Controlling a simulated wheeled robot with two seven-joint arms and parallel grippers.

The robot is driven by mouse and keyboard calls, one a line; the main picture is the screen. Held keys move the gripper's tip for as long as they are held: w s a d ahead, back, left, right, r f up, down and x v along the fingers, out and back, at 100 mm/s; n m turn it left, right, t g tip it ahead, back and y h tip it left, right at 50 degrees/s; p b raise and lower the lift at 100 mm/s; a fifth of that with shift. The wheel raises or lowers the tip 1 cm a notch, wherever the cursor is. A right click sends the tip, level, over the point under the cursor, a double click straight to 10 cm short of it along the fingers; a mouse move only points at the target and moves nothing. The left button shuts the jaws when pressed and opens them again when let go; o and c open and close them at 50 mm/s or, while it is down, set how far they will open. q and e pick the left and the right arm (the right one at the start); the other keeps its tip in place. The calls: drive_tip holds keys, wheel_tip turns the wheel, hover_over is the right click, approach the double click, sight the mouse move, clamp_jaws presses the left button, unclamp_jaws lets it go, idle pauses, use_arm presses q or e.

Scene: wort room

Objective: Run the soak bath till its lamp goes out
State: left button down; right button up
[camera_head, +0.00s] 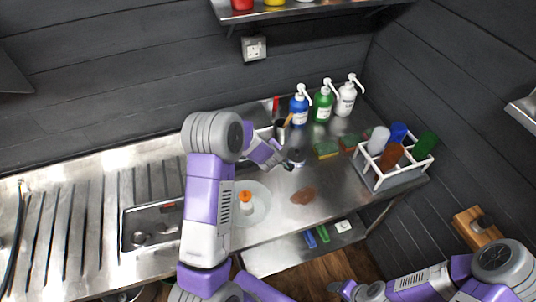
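I cannot tell for sure which object is the soak bath, and I make out no lit lamp. A steel recess (137,240) with small round items in it is set in the counter left of my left arm. A pale round basin or plate (262,210) with an orange-topped white item (246,201) is partly behind that arm. My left gripper (287,165) is over the counter, close to a small grey round object (297,155); contact is unclear and its fingers are too small to read. My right gripper (336,288) is low at the bottom, away from the counter, its fingers unclear.
Blue (299,105), green (322,103) and white (346,98) pump bottles stand at the back. A white rack (395,177) of coloured cylinders is at the right. Sponges (326,150) and a brown patch (303,195) lie on the counter (330,178). A ribbed drainboard is left.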

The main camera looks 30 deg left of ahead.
idle(0.3)
use_arm(q)
drive_tip(key=shift+f+b, duration=0.4)
drive_tip(key=shift+f, duration=0.1)
drive_tip(key=shift+f+b, duration=0.3)
drive_tip(key=shift+f, duration=0.05)
idle(0.5)
drive_tip(key=shift+r, duration=0.15)
drive_tip(key=shift+r+p, duration=0.65)
drive_tip(key=shift+p, duration=0.05)
drive_tip(key=shift+r, duration=0.1)
wheel_tip(320, 180, up, 5)
drive_tip(key=p, duration=0.4)
drive_tip(key=shift+p, duration=0.3)
